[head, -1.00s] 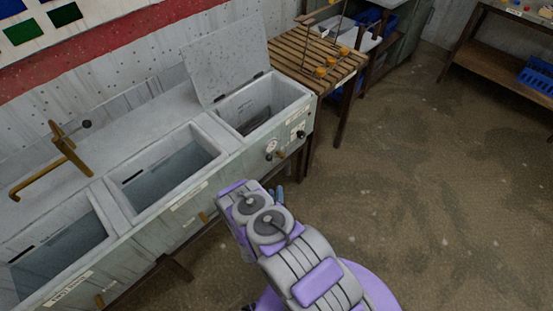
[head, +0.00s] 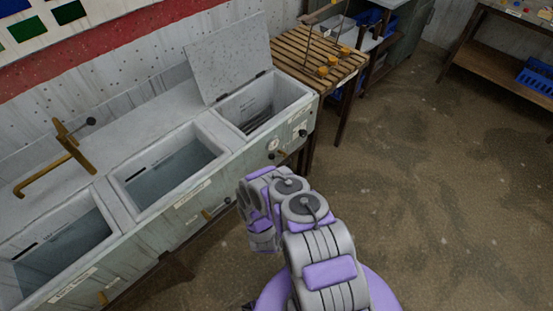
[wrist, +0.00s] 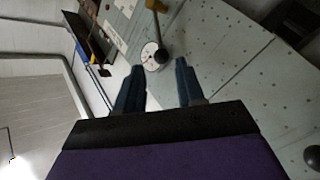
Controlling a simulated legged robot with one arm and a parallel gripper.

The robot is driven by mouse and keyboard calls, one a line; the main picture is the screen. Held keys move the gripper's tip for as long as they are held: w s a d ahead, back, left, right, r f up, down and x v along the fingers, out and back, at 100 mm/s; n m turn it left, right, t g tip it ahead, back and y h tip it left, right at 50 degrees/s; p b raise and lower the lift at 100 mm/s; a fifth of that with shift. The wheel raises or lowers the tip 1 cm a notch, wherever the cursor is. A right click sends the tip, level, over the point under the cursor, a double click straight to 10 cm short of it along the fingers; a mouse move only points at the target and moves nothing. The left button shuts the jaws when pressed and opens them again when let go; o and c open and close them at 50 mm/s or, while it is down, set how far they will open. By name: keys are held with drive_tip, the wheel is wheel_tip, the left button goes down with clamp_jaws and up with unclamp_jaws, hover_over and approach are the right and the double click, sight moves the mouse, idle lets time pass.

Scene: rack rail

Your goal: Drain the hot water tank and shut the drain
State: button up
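The rightmost tank (head: 298,100) has its grey lid (head: 228,62) raised. Dark marks show on its inner wall; its water level is hard to tell. On its front are a round white dial (head: 273,144), a brass drain lever (head: 282,154) and a dark knob (head: 302,133). In the wrist view, my gripper (wrist: 159,66) is open and empty, its two blue fingers facing the front panel. A lever with a brass hub (wrist: 156,5) and dark rod lies just beyond the fingertips, beside the white dial (wrist: 150,57). Contact is not visible. My arm hides the gripper in the head view.
Two more basins, middle (head: 170,165) and left (head: 65,255), hold bluish water. A brass tap (head: 65,155) stands behind them. A slatted wooden table (head: 310,55) stands right. The floor at right is clear.

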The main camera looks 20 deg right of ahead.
sight(276, 156)
drive_tip(key=b+x, duration=0.4)
drive_tip(key=x, duration=1)
drive_tip(key=shift+d, duration=0.3)
drive_tip(key=shift+w+a, duration=0.1)
clamp_jaws()
